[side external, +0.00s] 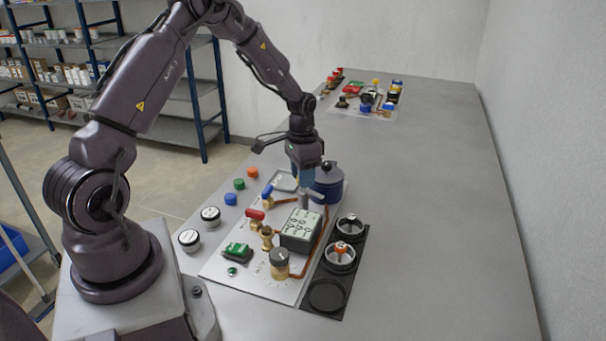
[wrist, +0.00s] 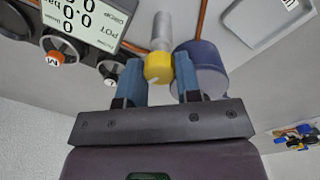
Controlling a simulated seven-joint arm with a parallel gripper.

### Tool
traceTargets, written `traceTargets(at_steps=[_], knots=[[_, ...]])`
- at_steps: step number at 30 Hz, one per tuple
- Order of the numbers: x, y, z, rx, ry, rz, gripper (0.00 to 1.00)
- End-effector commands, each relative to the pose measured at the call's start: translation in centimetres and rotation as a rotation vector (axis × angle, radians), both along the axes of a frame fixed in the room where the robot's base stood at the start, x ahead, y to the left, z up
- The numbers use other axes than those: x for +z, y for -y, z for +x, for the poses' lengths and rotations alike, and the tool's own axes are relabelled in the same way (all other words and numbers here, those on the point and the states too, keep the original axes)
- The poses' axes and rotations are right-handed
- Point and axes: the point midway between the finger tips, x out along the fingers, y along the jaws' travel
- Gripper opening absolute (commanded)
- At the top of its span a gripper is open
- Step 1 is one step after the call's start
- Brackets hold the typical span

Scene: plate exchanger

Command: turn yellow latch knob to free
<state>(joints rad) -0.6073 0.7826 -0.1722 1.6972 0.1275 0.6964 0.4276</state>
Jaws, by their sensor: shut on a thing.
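The yellow latch knob (wrist: 158,68) shows in the wrist view at the end of a grey metal stem (wrist: 161,32). A short light mark is visible on its face. My gripper (wrist: 159,76) has one blue finger on each side of the knob and is shut on it. In the side external view my gripper (side external: 307,182) points down over the panel (side external: 222,268), behind the grey display box. The knob cannot be made out there, as the fingers cover it.
A dark blue lidded pot (side external: 329,182) stands close beside my gripper. The display box (side external: 301,230), a red-handled valve (side external: 255,215), a blue-handled valve (side external: 267,192) and copper pipes are nearby. A black tray (side external: 318,298) holds round parts. The table's right side is clear.

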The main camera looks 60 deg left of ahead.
Motion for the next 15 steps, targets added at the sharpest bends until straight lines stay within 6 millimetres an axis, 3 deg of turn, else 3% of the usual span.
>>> traceTargets(at_steps=[8, 9, 12, 15], knots=[[0.09, 0.01, -0.06, -0.002, -0.003, 0.0, 0.08], [0.09, 0.01, -0.06, -0.002, -0.003, 0.0, 0.36], [0.07, 0.01, -0.04, -0.002, -0.002, 0.0, 0.57], [0.05, 0.01, -0.03, -0.001, -0.001, 0.0, 0.57]])
